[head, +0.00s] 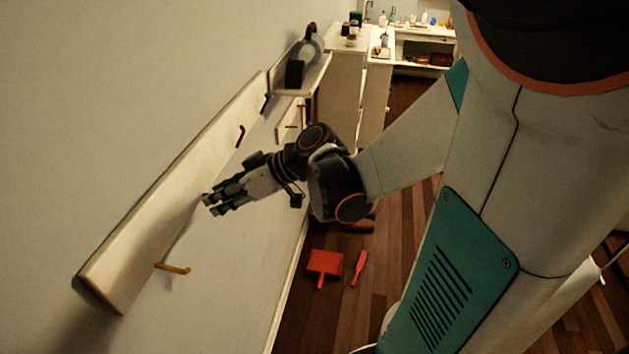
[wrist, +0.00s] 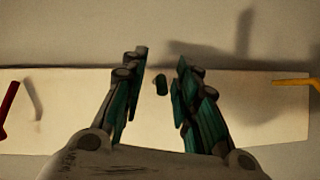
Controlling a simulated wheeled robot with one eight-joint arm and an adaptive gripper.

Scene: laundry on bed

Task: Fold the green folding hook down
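The wall board (head: 150,235) carries several coloured hooks. A small green piece, which looks like the end of the green folding hook (wrist: 161,84), shows in the wrist view between my fingers, seen nearly end-on. Whether it is up or down I cannot tell. My gripper (head: 211,203) is close in front of the board's middle, between the red and yellow hooks. In the wrist view my gripper (wrist: 163,62) is open, with one finger on each side of the green piece and visible gaps. In the head view the green hook is hidden by my gripper.
A red hook (head: 240,136) and a dark hook (head: 265,103) are farther along the board; a yellow hook (head: 172,268) sticks out at its near end. A shelf (head: 310,78) with objects lies beyond. A red dustpan (head: 324,264) and red brush (head: 359,267) lie on the floor.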

